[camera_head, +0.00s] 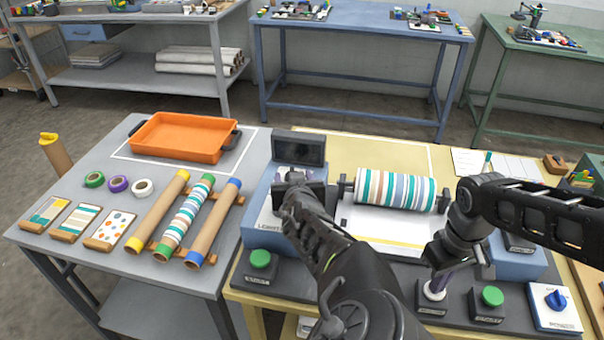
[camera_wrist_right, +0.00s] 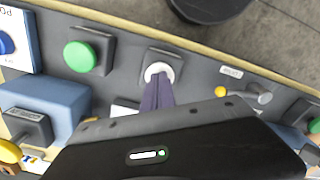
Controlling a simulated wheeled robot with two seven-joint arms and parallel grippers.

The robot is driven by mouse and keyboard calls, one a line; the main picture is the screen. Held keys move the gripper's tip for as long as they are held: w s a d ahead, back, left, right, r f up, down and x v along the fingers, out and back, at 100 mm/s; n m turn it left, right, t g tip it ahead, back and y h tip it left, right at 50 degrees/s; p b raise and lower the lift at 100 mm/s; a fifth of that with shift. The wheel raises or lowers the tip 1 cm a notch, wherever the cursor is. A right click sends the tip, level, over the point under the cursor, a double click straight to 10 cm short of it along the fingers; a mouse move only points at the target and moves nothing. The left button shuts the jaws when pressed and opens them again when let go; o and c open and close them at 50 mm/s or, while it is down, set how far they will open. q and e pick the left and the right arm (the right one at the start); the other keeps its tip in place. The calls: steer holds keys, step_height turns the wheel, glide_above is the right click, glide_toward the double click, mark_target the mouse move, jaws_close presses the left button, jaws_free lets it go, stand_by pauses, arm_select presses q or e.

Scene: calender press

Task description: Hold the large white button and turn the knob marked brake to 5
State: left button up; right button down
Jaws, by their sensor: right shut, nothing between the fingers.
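The large white button (camera_head: 434,292) sits on a dark block at the front of the press, and it also shows in the right wrist view (camera_wrist_right: 159,69). My right gripper (camera_head: 437,287) points down at it, shut and empty, its fingertips (camera_wrist_right: 158,80) overlapping the button and apparently touching it. A blue knob (camera_head: 556,299) on a white plate is at the front right; its lettering is too small to read. My left gripper (camera_head: 297,181) is at the press's left housing, below the dark screen. Its fingers are hidden, and whatever it faces is covered by the arm.
Green buttons (camera_head: 491,297) (camera_head: 261,259) stand on dark blocks along the front edge. The striped roller (camera_head: 395,188) lies behind my arms. An orange tray (camera_head: 184,137) and several tubes (camera_head: 188,215) are on the grey table at left.

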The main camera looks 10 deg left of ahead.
arm_select(q)
steer(key=shift+x, duration=1.9)
steer(key=shift+f, duration=0.1)
jaws_close()
